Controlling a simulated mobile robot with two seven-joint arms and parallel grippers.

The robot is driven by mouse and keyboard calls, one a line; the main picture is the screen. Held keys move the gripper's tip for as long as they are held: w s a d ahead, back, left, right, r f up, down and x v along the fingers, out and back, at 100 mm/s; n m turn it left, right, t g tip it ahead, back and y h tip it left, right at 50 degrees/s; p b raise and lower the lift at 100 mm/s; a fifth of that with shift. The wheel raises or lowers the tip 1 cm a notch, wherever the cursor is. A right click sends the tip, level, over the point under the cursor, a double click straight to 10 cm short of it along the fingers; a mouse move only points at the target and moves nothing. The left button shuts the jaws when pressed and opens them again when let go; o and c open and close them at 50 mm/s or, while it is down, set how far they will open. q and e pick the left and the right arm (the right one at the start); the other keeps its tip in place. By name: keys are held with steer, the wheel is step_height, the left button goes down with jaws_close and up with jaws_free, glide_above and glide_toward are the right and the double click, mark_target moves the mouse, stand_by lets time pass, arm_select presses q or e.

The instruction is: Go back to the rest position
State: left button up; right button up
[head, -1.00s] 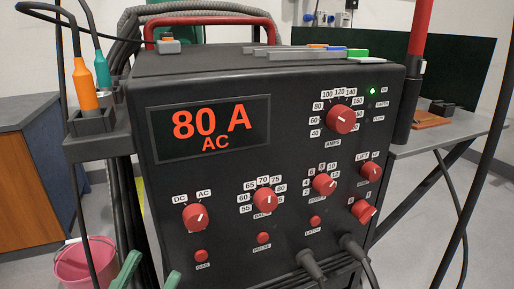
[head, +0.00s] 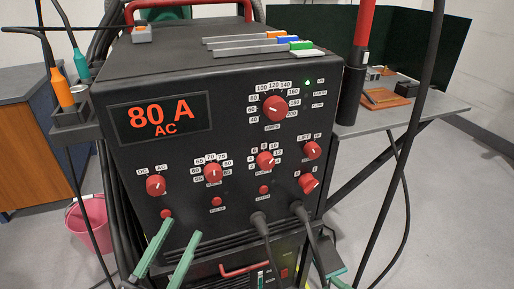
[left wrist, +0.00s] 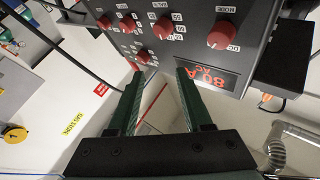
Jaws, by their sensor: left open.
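A black welding machine (head: 110,75) fills the middle of the head view. Its display (head: 160,118) reads 80 A AC. Red knobs and small red buttons dot its front, including the amps knob (head: 275,108) and the AC/DC knob (head: 156,185). My left gripper (head: 181,226) has green fingers, open and empty, in front of the panel's lower left. In the left wrist view the open fingers (left wrist: 160,74) have only floor between them, with the panel (left wrist: 165,40) beyond. Teal pieces (head: 337,272) at the lower right may be my right gripper; its jaws cannot be made out.
Colored-tip rods (head: 262,43) lie on the machine's top. A torch holder (head: 75,113) is on its left side. Cables hang in front and at right. A metal table (head: 385,120) stands at right, a pink bucket (head: 92,222) and a cabinet (head: 30,160) at left.

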step_height(320, 180, up, 10)
steer(key=s+a+r+m+t+h+p, duration=0.1)
steer(key=s+a+m+h+p, duration=0.1)
steer(key=m+h+p, duration=0.85)
arm_select(q)
steer(key=s+a+f+n+g+y+p, duration=0.4)
steer(key=s+f+g+y+p, duration=0.3)
steer(key=g+p, duration=0.4)
steer(key=f+n+p, duration=0.1)
steer(key=p, duration=0.3)
steer(key=shift+s+n, duration=0.35)
steer(key=shift+n, duration=0.05)
arm_select(e)
steer(key=s+r+m+g+h, duration=0.1)
steer(key=s+r+m+g, duration=0.4)
steer(key=s+m, duration=0.5)
step_height(320, 180, up, 3)
steer(key=shift+a+f+m, duration=0.15)
steer(key=shift+m, duration=0.7)
arm_select(q)
steer(key=shift+o, duration=0.2)
